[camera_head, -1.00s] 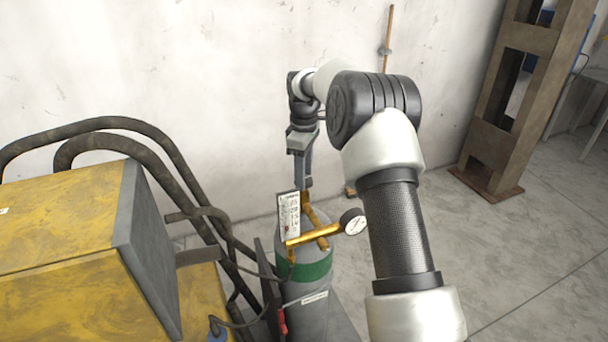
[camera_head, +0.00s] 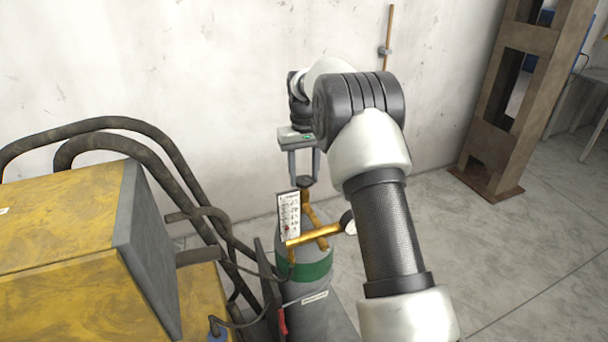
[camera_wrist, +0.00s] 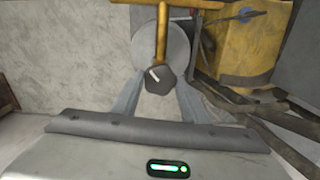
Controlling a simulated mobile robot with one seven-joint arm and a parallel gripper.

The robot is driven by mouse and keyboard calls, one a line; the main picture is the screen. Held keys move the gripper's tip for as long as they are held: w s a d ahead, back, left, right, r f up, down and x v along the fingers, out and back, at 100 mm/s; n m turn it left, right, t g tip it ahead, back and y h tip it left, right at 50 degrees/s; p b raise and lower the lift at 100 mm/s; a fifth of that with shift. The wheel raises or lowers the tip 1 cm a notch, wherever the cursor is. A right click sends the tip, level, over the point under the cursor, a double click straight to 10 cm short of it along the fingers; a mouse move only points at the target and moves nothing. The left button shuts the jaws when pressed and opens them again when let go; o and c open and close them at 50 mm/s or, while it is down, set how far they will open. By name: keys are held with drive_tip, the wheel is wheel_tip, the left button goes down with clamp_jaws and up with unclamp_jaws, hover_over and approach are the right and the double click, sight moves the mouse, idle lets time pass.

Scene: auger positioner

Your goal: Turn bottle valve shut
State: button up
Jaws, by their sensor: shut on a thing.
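The gas bottle (camera_head: 312,318) is grey with a green band and stands upright beside the yellow machine. Its bottle valve (camera_head: 304,181) is a dark knob on top of the brass fitting. My gripper (camera_head: 304,176) points down from above, with one finger on each side of the knob, and is shut on it. In the wrist view the dark valve knob (camera_wrist: 159,81) with a small white mark sits between the fingertips of my gripper (camera_wrist: 159,86). The exact finger contact is hard to make out.
A brass regulator (camera_head: 315,235) carries a gauge (camera_head: 348,222), partly hidden by my arm. A white label (camera_head: 289,215) hangs by the valve. The yellow machine (camera_head: 65,225) and thick dark hoses (camera_head: 105,122) fill the left. The wall is close behind; open floor lies right.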

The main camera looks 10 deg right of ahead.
sight(304, 178)
drive_tip(key=m, duration=0.4)
drive_tip(key=shift+r+m, duration=0.1)
drive_tip(key=shift+m, duration=1.8)
drive_tip(key=shift+w, duration=0.1)
drive_tip(key=o, duration=1)
drive_tip(key=shift+r, duration=8.65)
